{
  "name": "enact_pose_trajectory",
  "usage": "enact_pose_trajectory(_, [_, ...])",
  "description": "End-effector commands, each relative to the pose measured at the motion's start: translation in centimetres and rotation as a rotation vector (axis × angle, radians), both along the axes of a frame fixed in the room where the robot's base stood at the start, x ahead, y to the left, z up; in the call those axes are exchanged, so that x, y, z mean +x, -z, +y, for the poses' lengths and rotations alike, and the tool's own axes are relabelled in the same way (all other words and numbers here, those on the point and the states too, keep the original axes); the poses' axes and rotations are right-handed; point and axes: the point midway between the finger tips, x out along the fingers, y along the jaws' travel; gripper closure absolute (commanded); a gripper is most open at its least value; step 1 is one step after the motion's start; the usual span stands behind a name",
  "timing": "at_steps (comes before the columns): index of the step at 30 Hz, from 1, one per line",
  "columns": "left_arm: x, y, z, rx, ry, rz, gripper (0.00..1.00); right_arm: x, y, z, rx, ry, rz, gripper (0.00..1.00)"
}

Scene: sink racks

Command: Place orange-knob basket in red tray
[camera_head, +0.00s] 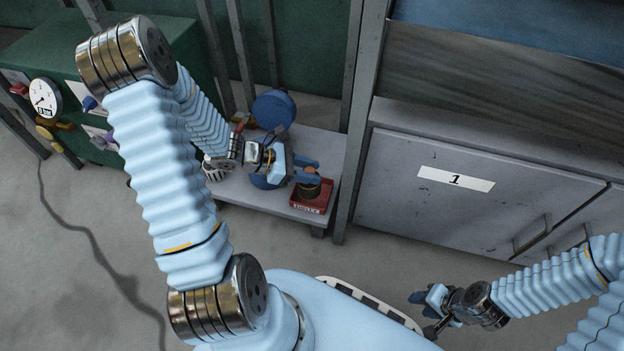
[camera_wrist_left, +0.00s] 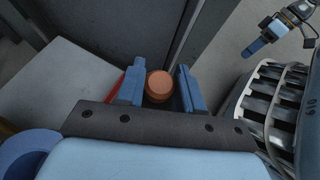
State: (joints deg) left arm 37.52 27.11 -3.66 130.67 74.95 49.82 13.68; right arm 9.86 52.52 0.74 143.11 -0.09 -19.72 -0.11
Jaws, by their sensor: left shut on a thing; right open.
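The orange-knob basket (camera_head: 309,191) is a small dark brown round thing, partly hidden by my left gripper (camera_head: 306,171). Its orange knob (camera_wrist_left: 159,85) shows between the fingers in the left wrist view. My left gripper is shut on the basket. The small red tray (camera_head: 322,202) has a white label on its front and sits at the right end of a low grey shelf. The basket is within the tray's outline; I cannot tell whether it touches the tray floor. A sliver of the tray shows beside the left finger in the wrist view. My right gripper (camera_head: 418,312) is open and empty, far from the shelf.
Blue round things (camera_head: 273,109) and a white slotted container (camera_head: 214,173) are on the shelf (camera_head: 240,190) left of the tray. A grey post (camera_head: 352,150) and a cabinet marked 1 (camera_head: 450,190) stand right of it. A green unit with a gauge (camera_head: 44,98) is at left.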

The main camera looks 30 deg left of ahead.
Motion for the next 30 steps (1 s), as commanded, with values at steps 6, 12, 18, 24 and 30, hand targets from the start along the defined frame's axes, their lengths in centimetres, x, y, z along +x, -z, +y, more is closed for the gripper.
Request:
enact_pose_trajectory(6, [2.4,3.3,0.7,0.000,0.001,0.000,1.00,0.0,1.1,0.0,-0.001,0.002,-0.001,0.57])
enact_pose_trajectory(12, [3.4,4.6,1.1,-0.001,0.000,0.001,1.00,0.1,1.5,0.0,-0.002,0.002,-0.003,0.57])
enact_pose_trajectory(18, [3.4,7.6,1.1,-0.001,-0.001,0.001,1.00,0.1,2.6,-0.1,-0.002,0.004,-0.005,0.57])
enact_pose_trajectory(24, [3.4,7.5,1.1,0.000,-0.001,0.000,1.00,0.1,2.4,-0.1,-0.002,0.004,-0.005,0.57])
enact_pose_trajectory(30, [3.4,7.8,1.1,0.000,-0.001,0.000,0.56,0.1,2.6,-0.1,-0.002,0.004,-0.006,0.57])
